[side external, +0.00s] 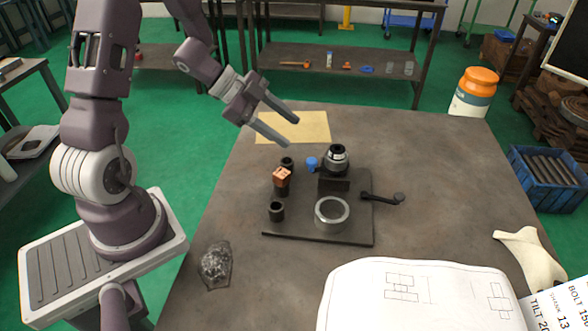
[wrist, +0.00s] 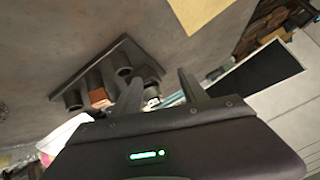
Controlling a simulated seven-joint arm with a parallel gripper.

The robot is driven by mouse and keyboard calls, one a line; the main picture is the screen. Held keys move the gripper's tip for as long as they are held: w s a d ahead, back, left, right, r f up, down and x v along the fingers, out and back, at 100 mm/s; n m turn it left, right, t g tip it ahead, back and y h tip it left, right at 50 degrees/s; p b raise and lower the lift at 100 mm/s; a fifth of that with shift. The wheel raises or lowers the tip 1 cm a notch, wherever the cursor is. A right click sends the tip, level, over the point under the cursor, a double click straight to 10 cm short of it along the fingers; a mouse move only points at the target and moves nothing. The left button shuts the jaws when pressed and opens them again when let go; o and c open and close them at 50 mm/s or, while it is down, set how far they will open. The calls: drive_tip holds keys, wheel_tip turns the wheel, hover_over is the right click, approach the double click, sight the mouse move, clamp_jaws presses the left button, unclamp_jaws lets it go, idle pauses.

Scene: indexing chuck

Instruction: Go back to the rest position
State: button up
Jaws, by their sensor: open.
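My gripper (side external: 284,127) is open and empty. It hangs in the air above the table, up and left of the black fixture plate (side external: 300,226). In the wrist view its two fingers (wrist: 160,92) stand apart with nothing held between them. The plate carries a dark chuck with a light ring (side external: 336,158), a grey metal ring (side external: 332,213), a black crank handle (side external: 383,198) and small black cups (side external: 276,211). A copper-coloured block (side external: 282,176) stands at the plate's left side and also shows in the wrist view (wrist: 99,97). A blue piece (side external: 311,163) is beside the chuck.
A tan sheet (side external: 300,128) lies on the table behind the plate. A crumpled dark lump (side external: 215,265) lies at front left. A white drawing (side external: 420,298) and a pale cloth (side external: 530,256) are at the front right. The table's right side (side external: 450,170) is clear.

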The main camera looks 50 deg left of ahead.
drive_tip(key=w+a+r+n+t+y, duration=0.2)
drive_tip(key=w+r+y, duration=0.2)
drive_tip(key=r, duration=0.2)
drive_tip(key=s+r+n+y, duration=0.6)
drive_tip(key=r, duration=0.4)
drive_tip(key=s+d+n+g+h, duration=0.1)
drive_tip(key=s+d+n+g, duration=0.1)
drive_tip(key=s+d, duration=0.4)
drive_tip(key=s+d+n+g+h, duration=0.1)
drive_tip(key=s+d, duration=0.5)
drive_tip(key=s, duration=0.7)
drive_tip(key=shift+d+f+n+g+h, duration=0.3)
drive_tip(key=shift+n+g+h, duration=0.1)
drive_tip(key=shift+n+h, duration=0.45)
drive_tip(key=shift+s, duration=0.1)
